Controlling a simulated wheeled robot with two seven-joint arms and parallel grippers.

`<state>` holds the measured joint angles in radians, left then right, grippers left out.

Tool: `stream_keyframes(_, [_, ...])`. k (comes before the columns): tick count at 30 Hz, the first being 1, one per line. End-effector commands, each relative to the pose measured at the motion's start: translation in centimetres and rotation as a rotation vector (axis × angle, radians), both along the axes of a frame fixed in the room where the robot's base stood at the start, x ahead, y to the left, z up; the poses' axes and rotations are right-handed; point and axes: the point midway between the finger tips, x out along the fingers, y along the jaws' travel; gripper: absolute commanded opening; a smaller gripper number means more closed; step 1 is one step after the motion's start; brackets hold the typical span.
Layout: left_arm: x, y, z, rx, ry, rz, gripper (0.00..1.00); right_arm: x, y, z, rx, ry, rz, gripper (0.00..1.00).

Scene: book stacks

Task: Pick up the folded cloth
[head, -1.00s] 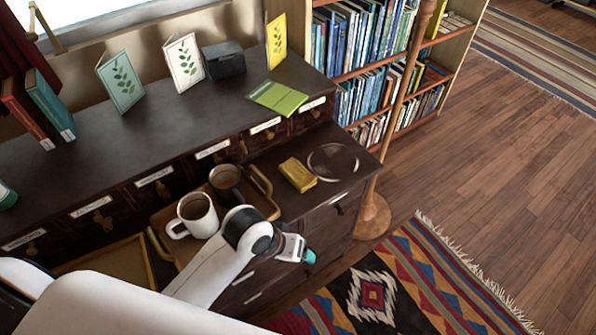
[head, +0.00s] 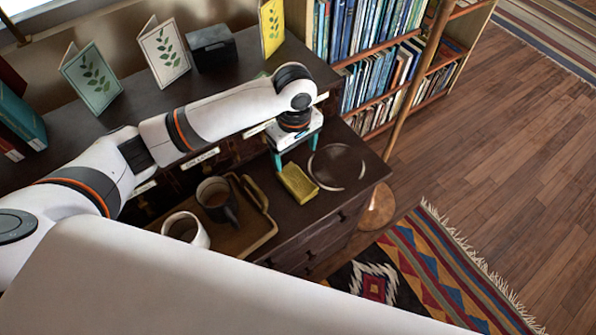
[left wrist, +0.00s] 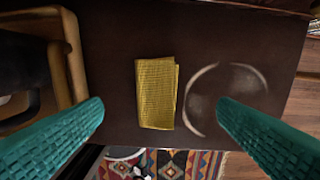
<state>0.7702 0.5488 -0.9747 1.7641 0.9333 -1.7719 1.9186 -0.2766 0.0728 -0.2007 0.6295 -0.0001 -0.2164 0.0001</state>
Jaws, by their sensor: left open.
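The folded cloth (head: 296,183) is a small yellow rectangle lying flat on the dark cabinet top. In the left wrist view the cloth (left wrist: 156,93) lies between my two teal fingers, below them and touching neither. My left gripper (head: 296,152) is open and empty above the cabinet, pointing down, a little behind the cloth in the head view. It also shows in the left wrist view (left wrist: 160,125) with its fingers spread wide. My right gripper is not seen.
A wooden tray (head: 266,236) with a dark mug (head: 218,203) and a white mug (head: 186,230) stands left of the cloth. A pale ring mark (head: 337,167) is on its right. A raised back shelf holds cards and a dark box (head: 213,47). A pole stands beside the cabinet.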

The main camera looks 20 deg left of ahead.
Motion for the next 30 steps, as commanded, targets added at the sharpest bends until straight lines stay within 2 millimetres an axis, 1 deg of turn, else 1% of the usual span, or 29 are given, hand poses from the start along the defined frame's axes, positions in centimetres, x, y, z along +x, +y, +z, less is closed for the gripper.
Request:
stream_keyframes(1, [0.0,0.1,-1.0,0.003,0.002,0.001,0.82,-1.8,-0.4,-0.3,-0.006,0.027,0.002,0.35])
stream_keyframes(3, [0.0,0.1,-2.2,0.003,0.001,0.001,0.82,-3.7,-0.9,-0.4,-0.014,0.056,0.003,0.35])
stream_keyframes(5, [0.0,0.1,-3.0,0.002,0.000,0.000,0.82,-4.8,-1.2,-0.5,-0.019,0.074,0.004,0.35])
stream_keyframes(7, [0.0,0.1,-3.6,0.000,-0.001,0.000,0.82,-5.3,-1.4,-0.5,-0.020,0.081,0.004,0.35])
stream_keyframes(9, [0.0,0.1,-4.0,0.000,-0.001,0.000,0.82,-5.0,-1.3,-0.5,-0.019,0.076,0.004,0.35])
stream_keyframes(11, [0.0,0.2,-4.4,0.000,-0.001,0.000,0.82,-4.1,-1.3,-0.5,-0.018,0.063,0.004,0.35])
stream_keyframes(15, [0.1,0.6,-6.3,0.002,0.000,0.001,0.82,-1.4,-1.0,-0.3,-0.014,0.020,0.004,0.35])
stream_keyframes(17, [0.1,0.8,-7.2,0.003,-0.001,0.000,0.82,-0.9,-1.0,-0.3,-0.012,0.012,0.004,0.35])
stream_keyframes(19, [0.1,0.7,-8.2,0.001,-0.002,-0.001,0.82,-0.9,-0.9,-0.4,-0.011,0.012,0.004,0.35])
stream_keyframes(22, [0.1,0.7,-9.0,0.001,-0.004,-0.002,0.82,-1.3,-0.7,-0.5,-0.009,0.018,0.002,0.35])
stream_keyframes(29, [0.1,0.6,-9.2,-0.001,-0.004,-0.003,0.82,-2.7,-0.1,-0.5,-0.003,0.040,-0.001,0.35])
stream_keyframes(30, [0.1,0.6,-9.2,-0.001,-0.004,-0.003,0.80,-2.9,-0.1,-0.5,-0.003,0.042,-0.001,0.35])
